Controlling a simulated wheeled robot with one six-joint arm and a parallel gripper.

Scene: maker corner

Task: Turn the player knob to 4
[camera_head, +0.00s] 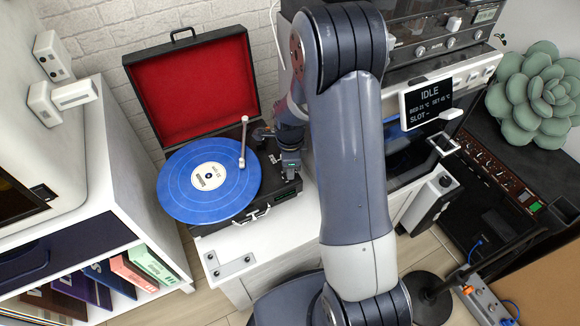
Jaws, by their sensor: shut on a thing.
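The record player (265,205) stands on the white cabinet with its red-lined lid open and a blue record (210,178) on its platter. The tonearm (243,140) lies at the record's right edge. My gripper (289,176) points down at the right side of the player's deck, right of the record. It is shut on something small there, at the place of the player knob. The fingers hide the knob, so its pointer and numbers cannot be read.
My arm crosses the middle of the view. A screen reading IDLE (428,103) is at the right, below a rack of equipment. A green succulent (537,95) is at the far right. A white shelf (95,190) with record sleeves stands left. The white cabinet top (262,238) in front is mostly clear.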

